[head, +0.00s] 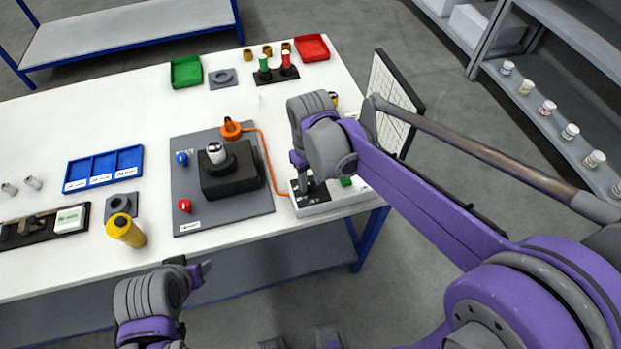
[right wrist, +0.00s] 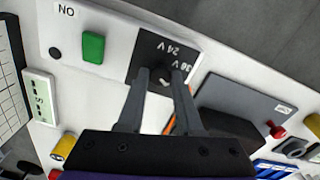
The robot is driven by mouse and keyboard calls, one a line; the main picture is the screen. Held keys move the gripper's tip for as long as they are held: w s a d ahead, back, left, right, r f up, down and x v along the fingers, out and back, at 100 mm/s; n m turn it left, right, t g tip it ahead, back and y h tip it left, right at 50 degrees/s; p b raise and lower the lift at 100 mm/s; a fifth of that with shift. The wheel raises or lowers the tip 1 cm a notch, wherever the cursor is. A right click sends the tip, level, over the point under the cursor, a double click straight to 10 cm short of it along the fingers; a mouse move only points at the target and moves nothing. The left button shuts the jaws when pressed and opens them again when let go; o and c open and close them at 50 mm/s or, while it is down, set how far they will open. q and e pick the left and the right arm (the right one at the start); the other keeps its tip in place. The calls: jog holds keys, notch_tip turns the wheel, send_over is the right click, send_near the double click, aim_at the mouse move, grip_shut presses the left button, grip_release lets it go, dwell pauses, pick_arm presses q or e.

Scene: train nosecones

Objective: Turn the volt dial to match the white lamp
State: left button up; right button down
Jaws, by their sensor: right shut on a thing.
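The white power box (head: 330,200) stands at the table's right front edge. In the right wrist view its black panel (right wrist: 144,56) reads 36 V and 24 V, and a dark volt dial (right wrist: 160,84) sits between my fingertips. My right gripper (right wrist: 163,76) is shut on that dial; in the head view the gripper (head: 303,184) reaches down over the box and hides most of the panel. A white-topped cylinder (head: 215,152), possibly the white lamp, stands upright on a black block; I cannot tell whether it is lit. My left gripper (head: 195,268) is off the table's front edge, empty.
A grey board (head: 240,213) carries the black block (head: 230,182), a blue knob (head: 182,158) and a red knob (head: 185,205). An orange plug (head: 231,130) has a cable to the box. The box has a green switch (right wrist: 93,47).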

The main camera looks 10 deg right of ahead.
aim_at(311, 184)
jog(key=shift+n, duration=0.3)
jog(key=n, duration=0.5)
jog(key=shift+n+b, duration=0.3)
jog(key=n, duration=0.5)
jog(key=shift+n, duration=0.4)
jog(key=c, duration=0.6)
grip_release()
notch_tip(311, 184, up, 11)
jog(key=shift+f, duration=0.1)
